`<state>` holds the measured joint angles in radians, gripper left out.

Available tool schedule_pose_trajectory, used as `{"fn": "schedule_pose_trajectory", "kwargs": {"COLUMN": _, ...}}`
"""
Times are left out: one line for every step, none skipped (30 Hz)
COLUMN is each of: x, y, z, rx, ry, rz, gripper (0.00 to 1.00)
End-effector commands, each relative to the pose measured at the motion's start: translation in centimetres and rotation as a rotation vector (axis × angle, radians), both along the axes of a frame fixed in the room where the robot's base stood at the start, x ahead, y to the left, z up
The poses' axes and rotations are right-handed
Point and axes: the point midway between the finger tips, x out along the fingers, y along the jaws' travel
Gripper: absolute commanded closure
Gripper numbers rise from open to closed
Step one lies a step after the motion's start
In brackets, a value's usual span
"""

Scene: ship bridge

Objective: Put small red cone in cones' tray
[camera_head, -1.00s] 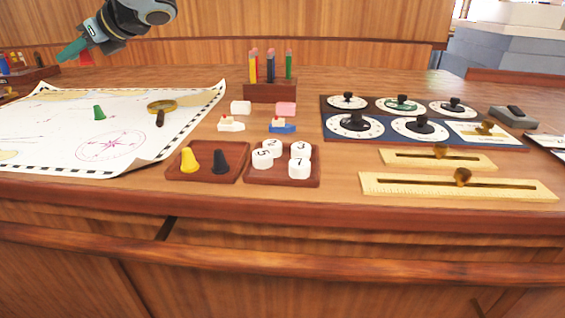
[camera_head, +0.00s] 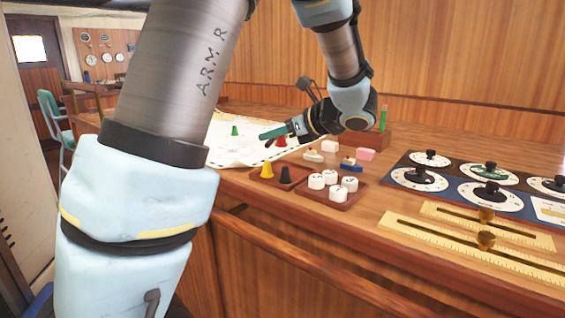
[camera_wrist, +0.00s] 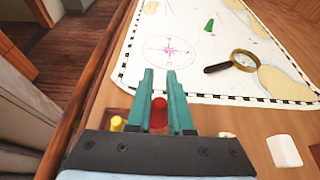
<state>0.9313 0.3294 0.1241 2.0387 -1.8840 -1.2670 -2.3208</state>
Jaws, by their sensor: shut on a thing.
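My gripper (camera_head: 273,134) is shut on the small red cone (camera_wrist: 159,113), which sits between the two teal fingers in the wrist view. In the head view the red cone (camera_head: 281,141) shows just below the fingers, above the tray's far side. The cones' tray (camera_head: 252,177) is a brown wooden tray near the table's front edge. It holds a yellow cone (camera_head: 267,169) and a black cone (camera_head: 285,175), both upright. In the wrist view the yellow cone (camera_wrist: 117,123) shows left of my gripper; the rest of the tray is mostly hidden.
A second brown tray (camera_head: 345,203) with several white numbered pieces stands right of the cones' tray. Small boat models (camera_head: 350,164) and a pink block (camera_head: 365,154) lie behind it. A chart with a green cone (camera_head: 235,131) and a magnifier (camera_wrist: 232,61) lies beyond. Dial panels (camera_head: 490,190) are at right.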

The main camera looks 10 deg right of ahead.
Motion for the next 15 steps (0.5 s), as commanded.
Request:
{"fn": "schedule_pose_trajectory", "kwargs": {"x": 0.0, "y": 0.0, "z": -0.7, "rx": 0.004, "ry": 0.002, "rz": -0.001, "gripper": 1.0}}
{"fn": "schedule_pose_trajectory", "kwargs": {"x": 0.0, "y": 0.0, "z": -1.1, "rx": 0.003, "ry": 0.002, "rz": -0.002, "gripper": 1.0}}
{"fn": "schedule_pose_trajectory", "kwargs": {"x": 0.0, "y": 0.0, "z": -1.5, "rx": 0.002, "ry": 0.0, "rz": -0.002, "gripper": 1.0}}
{"fn": "schedule_pose_trajectory", "kwargs": {"x": 0.0, "y": 0.0, "z": -1.7, "rx": 0.001, "ry": 0.0, "rz": -0.001, "gripper": 1.0}}
{"fn": "schedule_pose_trajectory", "kwargs": {"x": 0.0, "y": 0.0, "z": -1.9, "rx": 0.002, "ry": 0.0, "rz": -0.002, "gripper": 1.0}}
{"fn": "schedule_pose_trajectory", "kwargs": {"x": 0.0, "y": 0.0, "z": -2.3, "rx": 0.002, "ry": 0.001, "rz": -0.002, "gripper": 1.0}}
{"fn": "schedule_pose_trajectory", "kwargs": {"x": 0.0, "y": 0.0, "z": -2.7, "rx": 0.002, "ry": 0.001, "rz": -0.002, "gripper": 1.0}}
{"fn": "schedule_pose_trajectory", "kwargs": {"x": 0.0, "y": 0.0, "z": -3.1, "rx": 0.003, "ry": 0.002, "rz": -0.002, "gripper": 1.0}}
{"fn": "schedule_pose_trajectory", "kwargs": {"x": 0.0, "y": 0.0, "z": -3.7, "rx": 0.003, "ry": 0.002, "rz": -0.002, "gripper": 1.0}}
{"fn": "schedule_pose_trajectory", "kwargs": {"x": 0.0, "y": 0.0, "z": -4.2, "rx": 0.003, "ry": 0.002, "rz": -0.002, "gripper": 1.0}}
{"fn": "schedule_pose_trajectory", "kwargs": {"x": 0.0, "y": -0.1, "z": -4.5, "rx": 0.003, "ry": 0.002, "rz": -0.002, "gripper": 1.0}}
{"fn": "schedule_pose_trajectory", "kwargs": {"x": 0.0, "y": -0.1, "z": -5.0, "rx": 0.002, "ry": 0.002, "rz": -0.002, "gripper": 1.0}}
{"fn": "schedule_pose_trajectory", "kwargs": {"x": 0.0, "y": -0.1, "z": -5.3, "rx": 0.002, "ry": 0.002, "rz": -0.002, "gripper": 1.0}}
{"fn": "schedule_pose_trajectory", "kwargs": {"x": 0.0, "y": -0.1, "z": -5.5, "rx": 0.002, "ry": 0.001, "rz": -0.002, "gripper": 1.0}}
{"fn": "schedule_pose_trajectory", "kwargs": {"x": 0.0, "y": -0.1, "z": -5.7, "rx": 0.001, "ry": -0.001, "rz": -0.002, "gripper": 1.0}}
